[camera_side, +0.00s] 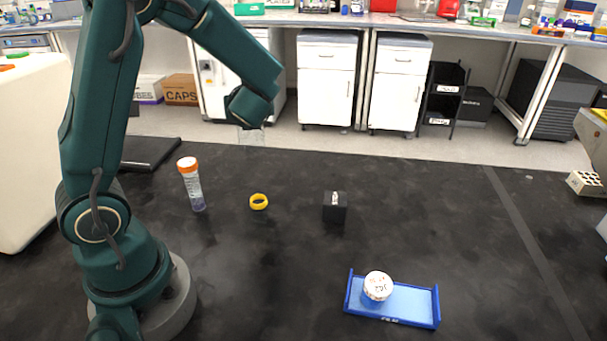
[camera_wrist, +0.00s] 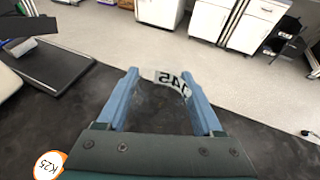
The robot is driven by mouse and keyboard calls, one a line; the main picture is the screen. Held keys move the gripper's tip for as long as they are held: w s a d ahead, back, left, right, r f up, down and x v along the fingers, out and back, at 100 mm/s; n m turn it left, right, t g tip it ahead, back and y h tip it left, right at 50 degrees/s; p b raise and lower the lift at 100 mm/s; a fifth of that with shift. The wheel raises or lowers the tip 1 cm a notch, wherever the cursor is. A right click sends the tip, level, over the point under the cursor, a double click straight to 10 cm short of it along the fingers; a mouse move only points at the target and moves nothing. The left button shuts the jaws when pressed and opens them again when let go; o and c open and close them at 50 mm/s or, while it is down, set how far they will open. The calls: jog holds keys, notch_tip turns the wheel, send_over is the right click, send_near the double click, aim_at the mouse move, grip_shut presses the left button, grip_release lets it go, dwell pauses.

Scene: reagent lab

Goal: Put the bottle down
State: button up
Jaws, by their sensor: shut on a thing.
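My gripper (camera_wrist: 160,76) shows in the wrist view with its two blue fingers on either side of a clear bottle. It is shut on this clear bottle (camera_wrist: 171,80), which has a white label with upside-down or mirrored dark characters. In the side view my gripper (camera_side: 251,124) is above the far part of the black bench top, and the see-through bottle (camera_side: 251,138) shows faintly below it. The bottle's outline and base are hard to make out, and I cannot tell whether it touches the bench.
An orange-capped tube (camera_side: 192,184) stands left of the gripper. A yellow ring (camera_side: 259,202) and a small black block (camera_side: 335,213) lie nearer. A white-lidded jar (camera_side: 378,286) stands in a blue tray (camera_side: 415,304). The bench top's right side is mostly clear.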

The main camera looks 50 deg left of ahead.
jog(key=s+a+r+n+g, duration=0.1)
jog(key=s+a+n+g, duration=0.3)
jog(key=s, duration=0.3)
jog(key=s+a+n+g+h, duration=0.1)
jog(key=s+a+n+g, duration=0.3)
jog(key=s, duration=0.4)
jog(key=s+a+r+n+g, duration=0.1)
jog(key=s+a+n+g, duration=0.3)
jog(key=s, duration=0.3)
jog(key=shift+g, duration=0.6)
jog(key=shift+w+d+f, duration=0.15)
jog(key=shift+w+f, duration=1.7)
jog(key=shift+f, duration=0.05)
jog(key=shift+w+d+f, duration=0.2)
jog(key=shift+w+f, duration=1.6)
jog(key=shift+f, duration=0.1)
jog(key=shift+w+d+f, duration=0.15)
jog(key=shift+w+f, duration=1.7)
jog(key=shift+f, duration=0.05)
jog(key=o, duration=1.4)
jog(key=shift+f, duration=0.15)
jog(key=shift+c, duration=0.2)
